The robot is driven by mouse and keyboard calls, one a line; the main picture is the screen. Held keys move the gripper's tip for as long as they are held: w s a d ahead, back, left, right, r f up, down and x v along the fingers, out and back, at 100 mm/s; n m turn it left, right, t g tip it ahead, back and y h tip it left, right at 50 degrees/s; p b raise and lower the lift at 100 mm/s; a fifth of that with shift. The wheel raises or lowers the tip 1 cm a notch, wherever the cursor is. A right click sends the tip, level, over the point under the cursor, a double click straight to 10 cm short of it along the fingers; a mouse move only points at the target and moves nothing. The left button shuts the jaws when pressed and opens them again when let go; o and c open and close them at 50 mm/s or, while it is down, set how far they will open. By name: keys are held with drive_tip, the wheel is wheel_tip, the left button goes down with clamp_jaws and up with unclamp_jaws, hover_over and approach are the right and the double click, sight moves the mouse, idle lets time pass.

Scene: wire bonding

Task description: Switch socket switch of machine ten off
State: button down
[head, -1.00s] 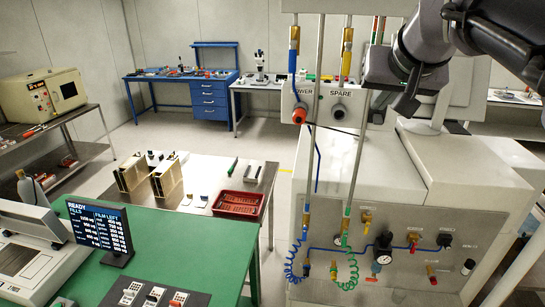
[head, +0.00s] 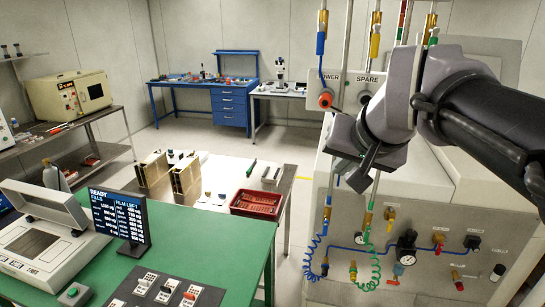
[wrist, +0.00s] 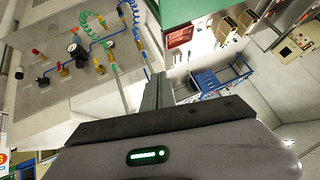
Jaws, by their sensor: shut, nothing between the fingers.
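A dark switch panel (head: 150,290) with several small switches lies on the green table at the bottom of the head view. One switch has a red part (head: 190,292); the others look white and dark. A grey machine front (head: 425,280) stands at the right. Above it, a plate marked POWER and SPARE carries a red-orange plug (head: 326,98) and a darker fitting (head: 365,97). I cannot read a "ten" label or tell which switch is machine ten's socket switch. My gripper (head: 369,177) is shut and empty, in front of the machine; it also shows in the wrist view (wrist: 158,88).
A green table (head: 205,248) holds a grey device (head: 50,240), a display (head: 120,222) and a green button (head: 73,294). Coiled hoses (head: 375,265) hang at the machine front. A red basket (head: 257,204) sits on a table behind. Open floor lies beyond.

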drive_tip(key=s+a+f+b, duration=0.2)
drive_tip(key=f, duration=0.3)
drive_tip(key=s+a+f+g+y+b, duration=0.1)
drive_tip(key=s+a+f+b, duration=0.1)
drive_tip(key=f, duration=0.3)
drive_tip(key=shift+s+a+f+b, duration=0.15)
drive_tip(key=shift+s+b, duration=0.25)
drive_tip(key=shift+b, duration=0.05)
